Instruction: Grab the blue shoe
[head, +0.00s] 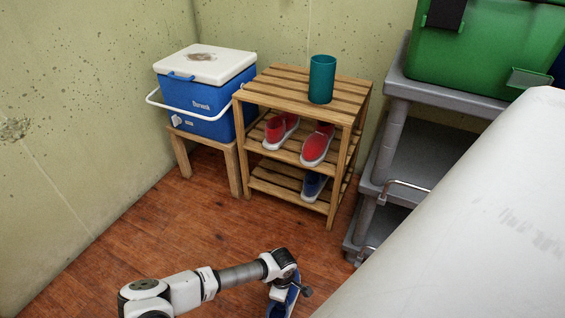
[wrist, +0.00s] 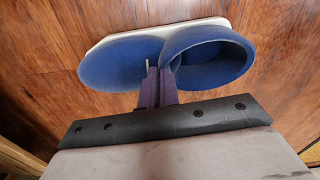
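A blue shoe with a white sole is at my gripper, low in the head view (head: 280,305). In the wrist view the blue shoe (wrist: 112,66) lies across the top of the picture, its round opening to the right. My gripper (wrist: 160,80) has its two fingers close together at the edge of that opening, with the shoe's upper pinched between them. Whether the shoe touches the floor I cannot tell. Another blue shoe (head: 313,186) sits on the bottom shelf of the wooden rack (head: 287,94), partly hidden by the shelf above.
Red shoes (head: 317,146) stand on the rack's middle shelf and a teal cup (head: 322,79) on its top. A blue cooler (head: 205,105) stands on a wooden stool to the left. A grey shelf cart (head: 420,150) is at the right. The wooden floor (head: 170,220) in front is clear.

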